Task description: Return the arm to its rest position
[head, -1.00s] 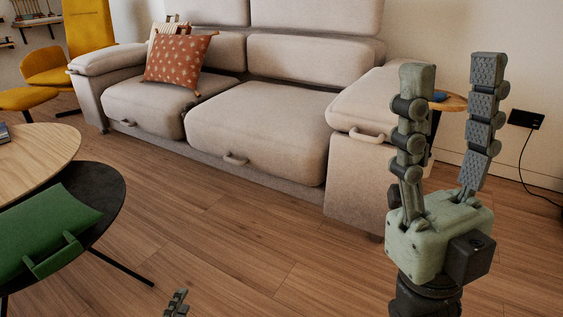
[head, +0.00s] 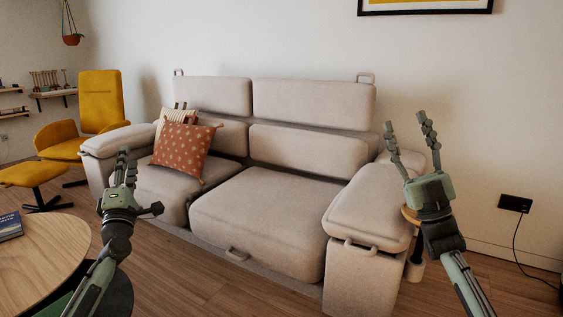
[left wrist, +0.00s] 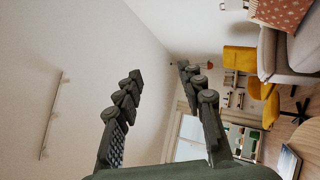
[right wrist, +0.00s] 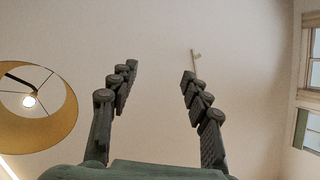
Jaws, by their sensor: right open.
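My right gripper (head: 413,134) points upward in front of the wall, above the right armrest of the sofa in the head view. Its fingers are spread apart and empty; they also show apart in the right wrist view (right wrist: 158,90). My left gripper (head: 122,163) stands upright in front of the sofa's left armrest in the head view. In the left wrist view its two fingers (left wrist: 157,95) are apart with nothing between them.
A beige sofa (head: 270,219) with a red patterned cushion (head: 183,150) stands ahead. A round wooden table (head: 45,255) is at lower left, with a book (head: 9,226) on it. A yellow chair (head: 100,100) stands behind. A lamp shade (right wrist: 38,115) shows in the right wrist view.

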